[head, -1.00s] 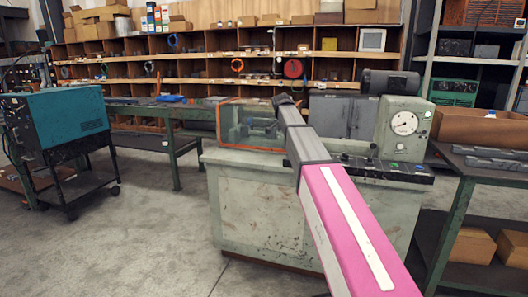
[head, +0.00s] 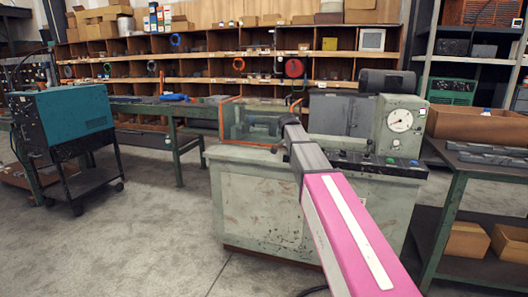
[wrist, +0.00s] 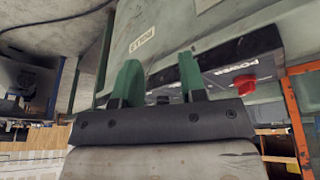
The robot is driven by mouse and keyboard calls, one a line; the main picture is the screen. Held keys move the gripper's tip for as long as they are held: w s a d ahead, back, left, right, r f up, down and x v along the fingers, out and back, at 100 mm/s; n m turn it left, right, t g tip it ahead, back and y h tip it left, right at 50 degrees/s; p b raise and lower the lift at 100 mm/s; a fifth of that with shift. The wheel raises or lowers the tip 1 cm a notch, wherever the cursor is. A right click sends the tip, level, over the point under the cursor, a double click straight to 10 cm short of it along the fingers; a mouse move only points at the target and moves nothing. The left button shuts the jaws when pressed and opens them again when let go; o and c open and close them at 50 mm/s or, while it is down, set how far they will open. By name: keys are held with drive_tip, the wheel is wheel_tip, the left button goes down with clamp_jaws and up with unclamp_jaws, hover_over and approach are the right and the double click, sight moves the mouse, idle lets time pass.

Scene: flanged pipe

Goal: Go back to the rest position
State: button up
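My arm (head: 345,225), with a pink section and grey joints, reaches toward the pale green test machine (head: 255,200) in the head view. Its far end (head: 290,120) is in front of the machine's clear cover, which has an orange frame (head: 222,120). The fingers cannot be made out there. In the wrist view my gripper (wrist: 159,80) shows two green fingers set apart with nothing between them. Behind them is the machine's panel with a red knob (wrist: 242,85). I cannot make out a flanged pipe in either view.
A teal unit on a black cart (head: 68,135) stands at left. A green-legged bench (head: 455,190) stands close at right. Shelves (head: 210,70) line the back. The floor (head: 150,240) at front left is clear.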

drive_tip(key=s+d+f+n+g+y, duration=0.1)
drive_tip(key=s+f+n, duration=0.9)
drive_tip(key=s+f, duration=2.1)
drive_tip(key=d+y, duration=0.2)
drive_tip(key=d, duration=0.1)
drive_tip(key=shift+s+n+g, duration=0.15)
drive_tip(key=shift+n+g, duration=0.15)
